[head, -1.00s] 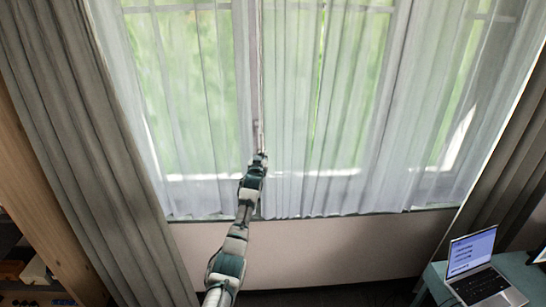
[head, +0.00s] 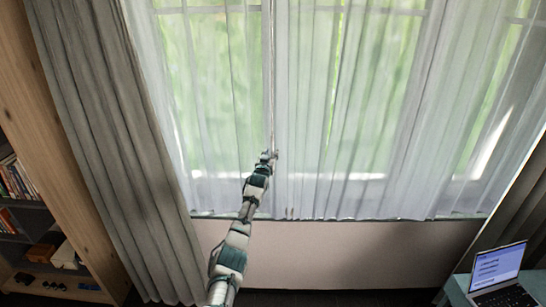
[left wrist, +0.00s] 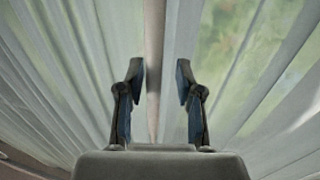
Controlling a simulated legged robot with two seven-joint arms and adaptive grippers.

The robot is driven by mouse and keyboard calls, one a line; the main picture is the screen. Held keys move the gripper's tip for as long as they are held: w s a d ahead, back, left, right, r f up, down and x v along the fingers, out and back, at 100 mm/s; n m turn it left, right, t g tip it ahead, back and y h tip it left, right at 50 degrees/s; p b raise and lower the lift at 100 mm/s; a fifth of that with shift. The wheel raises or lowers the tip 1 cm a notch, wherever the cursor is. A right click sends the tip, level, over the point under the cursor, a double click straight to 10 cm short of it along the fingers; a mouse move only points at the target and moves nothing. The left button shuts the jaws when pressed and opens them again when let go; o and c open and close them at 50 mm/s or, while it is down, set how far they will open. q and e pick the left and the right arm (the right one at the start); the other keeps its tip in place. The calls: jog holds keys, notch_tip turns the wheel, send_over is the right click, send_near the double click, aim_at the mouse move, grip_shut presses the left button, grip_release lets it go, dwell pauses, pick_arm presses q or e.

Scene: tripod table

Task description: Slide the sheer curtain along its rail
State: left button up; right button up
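The sheer curtain hangs in two pale, see-through panels over the window, a left one (head: 215,110) and a right one (head: 350,120). A narrow vertical strip separates them. Their hems hang just below the sill; the rail is out of view above. My left gripper (head: 267,155) is in front of this strip, near the panels' inner edges. In the left wrist view its two fingers (left wrist: 158,85) stand apart, with the strip and panel edges beyond the gap. No cloth is clearly pinched; whether the fingers touch it, I cannot tell. My right gripper is not in view.
A heavy grey drape (head: 110,140) hangs at the left, beside a wooden bookshelf (head: 60,170). Another dark drape (head: 520,215) hangs at the right. A laptop (head: 498,270) sits on a teal table (head: 455,290) at lower right. The wall below the window is bare.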

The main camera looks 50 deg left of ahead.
pick_arm(q)
jog(key=f+v, duration=0.1)
jog(key=v, duration=1)
jog(key=shift+s, duration=0.2)
dwell(0.4)
jog(key=shift+a+f, duration=0.1)
jog(key=shift+a, duration=0.05)
